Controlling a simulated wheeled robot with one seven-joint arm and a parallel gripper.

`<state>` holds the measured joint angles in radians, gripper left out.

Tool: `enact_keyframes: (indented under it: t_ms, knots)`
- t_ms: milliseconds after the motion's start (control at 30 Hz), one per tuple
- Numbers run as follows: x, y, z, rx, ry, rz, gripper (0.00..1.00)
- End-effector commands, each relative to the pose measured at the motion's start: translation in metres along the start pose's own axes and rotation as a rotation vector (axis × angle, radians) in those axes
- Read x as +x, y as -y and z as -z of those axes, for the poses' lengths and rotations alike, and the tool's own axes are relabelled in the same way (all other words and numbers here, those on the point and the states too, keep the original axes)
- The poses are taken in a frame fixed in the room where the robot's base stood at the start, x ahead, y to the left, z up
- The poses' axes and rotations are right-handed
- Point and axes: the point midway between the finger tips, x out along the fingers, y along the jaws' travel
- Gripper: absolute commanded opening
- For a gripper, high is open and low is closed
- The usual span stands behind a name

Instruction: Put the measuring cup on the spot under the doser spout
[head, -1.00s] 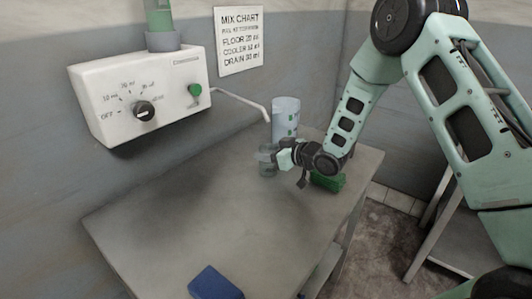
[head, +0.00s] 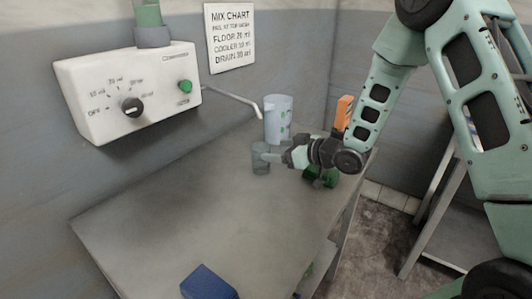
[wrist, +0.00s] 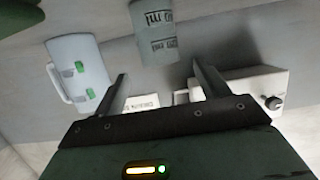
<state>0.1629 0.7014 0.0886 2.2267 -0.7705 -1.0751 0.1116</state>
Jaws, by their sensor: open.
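The clear grey measuring cup (head: 260,158) stands upright on the table in the head view, below the tip of the doser spout (head: 240,98). Whether it is exactly under the tip I cannot tell, and no marked spot is clear. My gripper (head: 274,158) is open, level with the cup on its right side. In the wrist view the cup (wrist: 155,32) with dark markings appears just beyond the open fingers (wrist: 160,70), with no finger visibly gripping it. The white doser (head: 128,95) hangs on the wall.
A pale blue jug (head: 279,120) with green marks stands behind the cup, close to my gripper. A green object (head: 322,178) is under my wrist, and an orange object (head: 344,112) is behind my arm. A blue object (head: 207,282) lies at the front. The table's left side is clear.

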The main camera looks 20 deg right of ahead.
Motion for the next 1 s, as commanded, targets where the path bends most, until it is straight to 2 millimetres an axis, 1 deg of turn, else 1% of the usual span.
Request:
enact_keyframes:
  t_ms: [33, 100, 200, 300, 500, 600, 667, 767, 833, 867, 900, 933, 967, 1000]
  knots:
    - [-0.011, -0.001, -0.002, 0.000, 0.000, -0.003, 0.74]
    - [-0.023, -0.001, -0.002, 0.000, 0.001, -0.004, 0.74]
    - [-0.037, -0.001, -0.001, 0.000, 0.000, -0.002, 0.74]
    - [-0.046, -0.001, 0.000, 0.000, 0.000, -0.001, 0.74]
    - [-0.051, 0.001, 0.000, -0.001, 0.005, 0.000, 0.74]
    - [-0.046, 0.010, 0.004, -0.012, 0.048, -0.009, 0.74]
    - [-0.042, 0.021, 0.006, -0.023, 0.102, -0.020, 0.74]
    - [-0.039, 0.051, 0.009, -0.037, 0.240, -0.047, 0.74]
    - [-0.044, 0.078, 0.009, -0.042, 0.357, -0.063, 0.74]
    - [-0.049, 0.090, 0.009, -0.043, 0.408, -0.068, 0.74]
    - [-0.056, 0.107, 0.007, -0.041, 0.477, -0.072, 0.74]
    - [-0.063, 0.121, 0.005, -0.040, 0.530, -0.073, 0.74]
    - [-0.071, 0.135, 0.004, -0.037, 0.581, -0.072, 0.74]
    - [-0.084, 0.153, 0.001, -0.035, 0.653, -0.068, 0.74]
